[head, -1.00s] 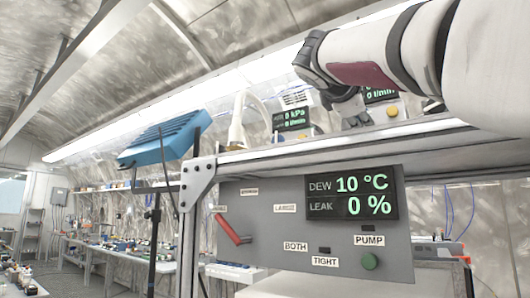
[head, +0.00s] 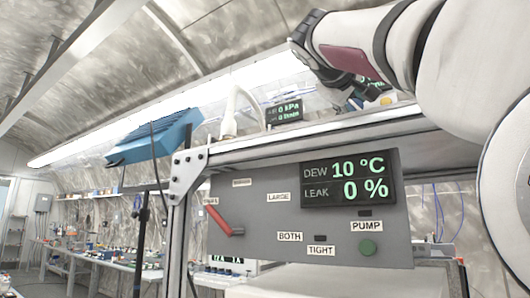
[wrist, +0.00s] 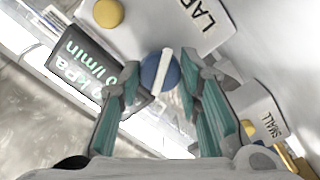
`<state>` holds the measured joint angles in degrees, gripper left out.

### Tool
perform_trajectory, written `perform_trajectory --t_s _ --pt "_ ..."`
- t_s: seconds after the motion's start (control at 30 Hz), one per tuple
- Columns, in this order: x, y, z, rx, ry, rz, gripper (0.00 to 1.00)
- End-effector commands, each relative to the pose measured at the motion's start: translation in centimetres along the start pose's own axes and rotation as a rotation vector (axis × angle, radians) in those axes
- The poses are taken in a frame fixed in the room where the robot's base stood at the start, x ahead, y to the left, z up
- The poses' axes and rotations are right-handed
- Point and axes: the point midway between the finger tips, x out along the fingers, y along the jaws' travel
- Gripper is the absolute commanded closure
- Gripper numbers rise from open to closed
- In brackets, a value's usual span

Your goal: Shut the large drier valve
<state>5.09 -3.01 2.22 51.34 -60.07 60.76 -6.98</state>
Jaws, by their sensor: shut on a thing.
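In the wrist view, a round blue valve knob (wrist: 151,74) with a white bar across it sits beside a plate lettered "LAR", cut off by the picture edge. The white bar runs nearly up and down in the picture. My gripper (wrist: 160,76) has its teal fingers on either side of the knob and is shut on it. In the head view, my gripper (head: 368,91) is above the bench's upper shelf; the knob is hidden there.
A readout in kPa and l/min (wrist: 82,72) and a yellow knob (wrist: 108,13) lie close to my fingers. A plate marked "SMALL" (wrist: 263,118) is at the right.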

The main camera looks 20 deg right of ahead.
Motion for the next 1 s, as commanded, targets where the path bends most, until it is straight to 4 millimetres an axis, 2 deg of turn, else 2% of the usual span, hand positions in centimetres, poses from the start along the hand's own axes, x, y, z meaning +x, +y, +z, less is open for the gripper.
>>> perform_trajectory --t_s 0.4,0.9,0.93,1.0 --pt "0.09 -0.15 0.15 0.155 -0.006 -0.001 0.96" --pt "0.09 -0.16 0.16 0.168 -0.007 -0.002 0.96" --pt "0.09 -0.16 0.16 0.168 -0.007 -0.002 0.61" --pt "0.09 -0.15 0.14 0.168 -0.006 -0.002 0.48"
